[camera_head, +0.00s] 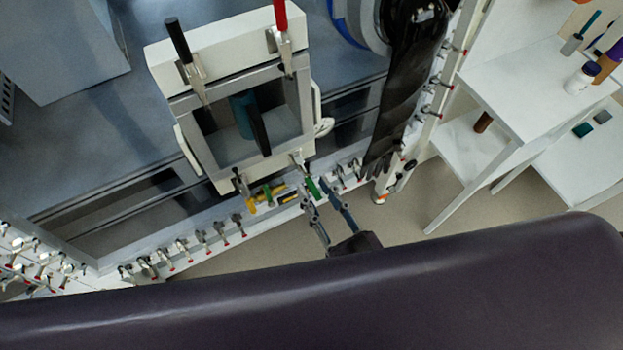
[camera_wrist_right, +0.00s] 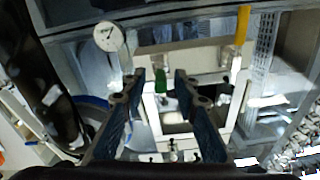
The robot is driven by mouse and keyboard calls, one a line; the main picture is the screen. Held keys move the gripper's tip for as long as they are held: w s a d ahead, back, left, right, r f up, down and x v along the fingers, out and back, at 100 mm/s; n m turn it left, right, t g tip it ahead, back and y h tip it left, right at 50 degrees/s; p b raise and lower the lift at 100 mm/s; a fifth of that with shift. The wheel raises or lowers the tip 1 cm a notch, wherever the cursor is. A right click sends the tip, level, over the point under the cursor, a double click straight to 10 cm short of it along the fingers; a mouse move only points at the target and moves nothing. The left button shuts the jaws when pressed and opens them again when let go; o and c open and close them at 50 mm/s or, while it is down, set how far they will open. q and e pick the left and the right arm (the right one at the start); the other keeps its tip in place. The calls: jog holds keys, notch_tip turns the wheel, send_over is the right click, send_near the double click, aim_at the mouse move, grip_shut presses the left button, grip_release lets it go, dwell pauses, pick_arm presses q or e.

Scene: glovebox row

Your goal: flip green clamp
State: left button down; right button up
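The green clamp handle (camera_head: 313,188) is at the lower right corner of the square hatch frame (camera_head: 231,175) in the head view. In the right wrist view the green handle (camera_wrist_right: 160,81) stands between my fingertips, with a gap visible on each side. My right gripper (camera_head: 316,191) is open around or just short of it; the exact depth is hard to tell. Its two spread fingers also show in the wrist view (camera_wrist_right: 159,84). My left gripper is not in view.
A black-handled clamp (camera_head: 178,40) and a red-handled clamp (camera_head: 280,16) sit on the frame's upper side. A yellow handle (camera_head: 268,197) is left of the green one. A black glove (camera_head: 408,80) hangs to the right. A white shelf (camera_head: 520,90) stands farther right.

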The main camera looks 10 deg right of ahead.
jog(key=shift+x, duration=1.15)
grip_shut()
